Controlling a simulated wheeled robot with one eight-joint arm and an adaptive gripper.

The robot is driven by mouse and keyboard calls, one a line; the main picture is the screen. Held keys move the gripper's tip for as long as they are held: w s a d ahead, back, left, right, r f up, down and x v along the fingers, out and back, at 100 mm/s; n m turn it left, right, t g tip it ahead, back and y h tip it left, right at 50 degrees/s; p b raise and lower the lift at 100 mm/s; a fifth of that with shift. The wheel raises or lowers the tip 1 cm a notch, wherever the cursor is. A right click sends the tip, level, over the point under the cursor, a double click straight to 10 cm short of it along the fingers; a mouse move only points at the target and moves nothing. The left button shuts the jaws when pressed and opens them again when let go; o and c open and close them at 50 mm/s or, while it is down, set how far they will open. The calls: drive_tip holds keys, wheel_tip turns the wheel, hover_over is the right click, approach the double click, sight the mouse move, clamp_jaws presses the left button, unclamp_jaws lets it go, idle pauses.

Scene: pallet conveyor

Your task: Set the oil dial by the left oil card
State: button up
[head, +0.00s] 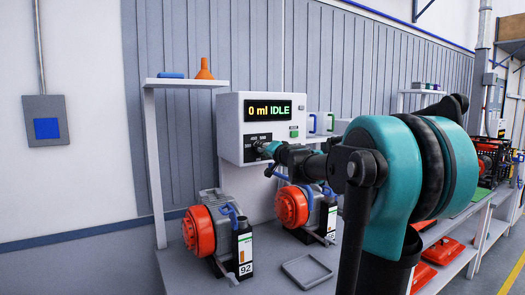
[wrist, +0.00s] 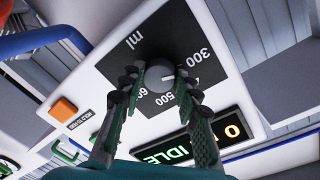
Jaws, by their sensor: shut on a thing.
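The oil dial, a round grey knob (wrist: 160,75), sits on a dark scale plate (wrist: 172,28) marked ml, with 300, 500 and 600 readable and another figure partly covered. My gripper (wrist: 159,82) has its two fingers on either side of the knob and is shut on it. A light mark on the knob faces the right side in the wrist view; its exact setting is unclear. In the head view my gripper (head: 264,150) reaches the white dispenser (head: 229,130), whose display (head: 268,110) reads "0 ml IDLE". I cannot make out a readable left oil card.
Two orange-and-grey engines, left (head: 198,232) and right (head: 292,207), stand on the bench below. A black container (head: 243,243) labelled 92 stands by the left one. An empty grey tray (head: 307,271) lies in front. An orange button (wrist: 63,107) is near the dial.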

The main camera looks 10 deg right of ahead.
drive_tip(key=shift+n, duration=0.5)
drive_tip(key=o, duration=1.2)
drive_tip(key=shift+c, duration=0.2)
drive_tip(key=v, duration=1.2)
drive_tip(key=shift+s, duration=0.1)
